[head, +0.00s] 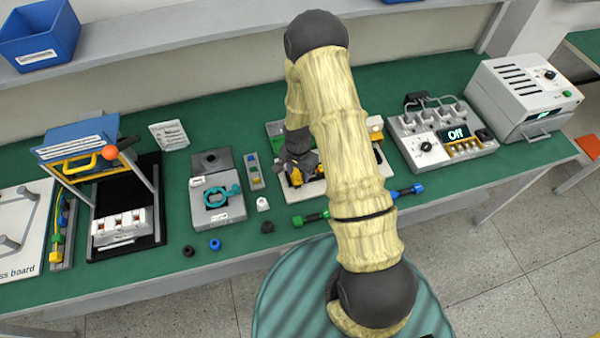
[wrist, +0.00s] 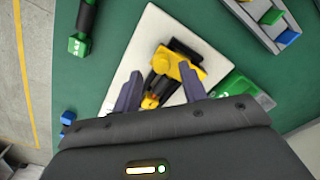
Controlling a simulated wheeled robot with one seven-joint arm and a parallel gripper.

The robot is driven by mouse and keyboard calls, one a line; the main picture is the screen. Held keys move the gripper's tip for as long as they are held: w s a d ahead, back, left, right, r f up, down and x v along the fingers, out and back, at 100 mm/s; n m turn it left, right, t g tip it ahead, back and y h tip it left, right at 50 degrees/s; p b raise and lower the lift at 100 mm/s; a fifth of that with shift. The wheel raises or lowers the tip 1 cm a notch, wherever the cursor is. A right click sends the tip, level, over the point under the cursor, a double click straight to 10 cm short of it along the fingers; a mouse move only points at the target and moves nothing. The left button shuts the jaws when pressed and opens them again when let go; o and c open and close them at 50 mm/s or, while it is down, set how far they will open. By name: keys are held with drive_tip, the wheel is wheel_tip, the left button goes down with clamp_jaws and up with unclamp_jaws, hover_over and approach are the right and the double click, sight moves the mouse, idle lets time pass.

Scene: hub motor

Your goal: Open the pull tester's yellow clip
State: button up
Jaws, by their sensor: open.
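The pull tester shows in the wrist view as a black and yellow device on a white base plate (wrist: 124,72). Its yellow clip (wrist: 187,76) lies just ahead of and between my fingers, next to black parts; a smaller yellow piece (wrist: 150,102) shows nearer my palm. I cannot tell how far the clip is open. My gripper (wrist: 160,86) is open above the device, its two dark fingers apart with no visible grip on anything. In the head view my gripper (head: 298,165) is over the same plate, and my arm hides much of the tester.
A green block (wrist: 240,90) is right of the plate. A grey tray (wrist: 268,18) with coloured pieces is at upper right. A green-ended black rod (wrist: 80,42) lies left. In the head view, a grey fixture with a teal ring (head: 218,196) stands left and a power unit (head: 440,135) right.

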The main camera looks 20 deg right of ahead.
drive_tip(key=shift+a+f, duration=0.35)
drive_tip(key=shift+f, duration=0.55)
drive_tip(key=shift+s+f, duration=0.1)
drive_tip(key=shift+f, duration=0.15)
drive_tip(key=shift+d, duration=0.1)
clamp_jaws()
drive_tip(key=shift+d, duration=0.1)
